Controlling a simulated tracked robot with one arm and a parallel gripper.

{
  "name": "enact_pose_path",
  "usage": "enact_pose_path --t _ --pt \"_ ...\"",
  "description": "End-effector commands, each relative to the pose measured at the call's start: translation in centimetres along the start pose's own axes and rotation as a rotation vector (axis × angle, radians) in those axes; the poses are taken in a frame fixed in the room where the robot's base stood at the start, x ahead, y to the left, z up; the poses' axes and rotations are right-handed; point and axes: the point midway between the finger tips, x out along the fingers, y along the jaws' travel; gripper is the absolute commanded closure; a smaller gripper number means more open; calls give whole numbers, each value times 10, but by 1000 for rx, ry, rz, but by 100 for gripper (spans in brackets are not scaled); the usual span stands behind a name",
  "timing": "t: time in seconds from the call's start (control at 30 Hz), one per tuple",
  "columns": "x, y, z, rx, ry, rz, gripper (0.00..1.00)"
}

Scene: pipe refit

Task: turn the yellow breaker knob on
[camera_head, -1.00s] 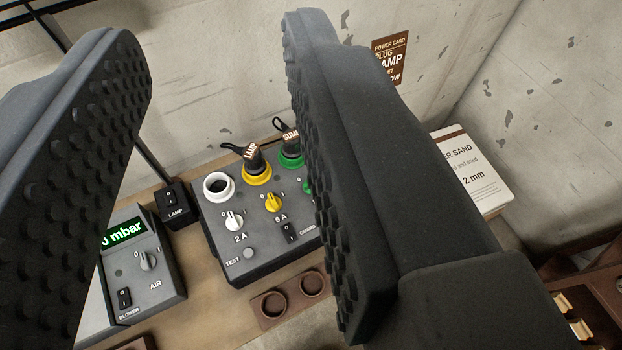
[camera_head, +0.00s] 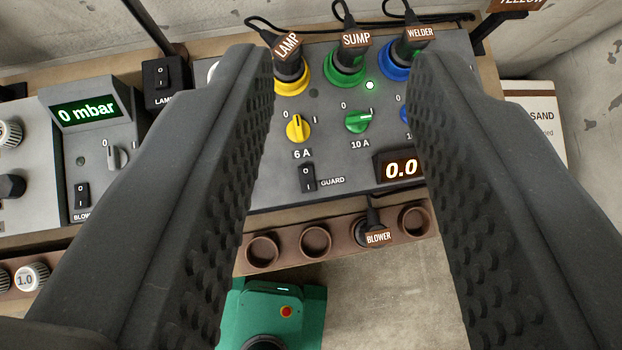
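The yellow breaker knob (camera_head: 298,128) sits on the grey breaker panel (camera_head: 350,88), above the "6 A" label. Its pointer looks close to upright, nearer the 0 mark than the I mark. My gripper (camera_head: 330,85) is open and empty, its two padded fingers spread wide over the panel. The yellow knob shows between the fingers, nearer the left one, and appears untouched. The left finger hides the panel's left part, with the white knob. A plug labelled LAMP (camera_head: 289,60) stands in the yellow socket above the knob.
A green knob (camera_head: 358,121) is right of the yellow one, with a lit green lamp above it. A blue knob is partly hidden by the right finger. A guard switch (camera_head: 307,178) sits below. Plug cables loop behind; a brown holder (camera_head: 315,243) is in front.

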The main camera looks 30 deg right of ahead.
Motion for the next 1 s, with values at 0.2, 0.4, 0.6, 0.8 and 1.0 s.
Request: enact_pose_path --t 0.2,0.4,0.6,0.8,1.0 --pt "98 -2 61 -52 -205 -62 66" --pt "167 -8 125 -87 -367 -140 66" --pt "205 -15 169 -107 -462 -202 66" --pt "219 -19 187 -112 -492 -226 66" --pt "237 -23 196 -113 -492 -225 66"
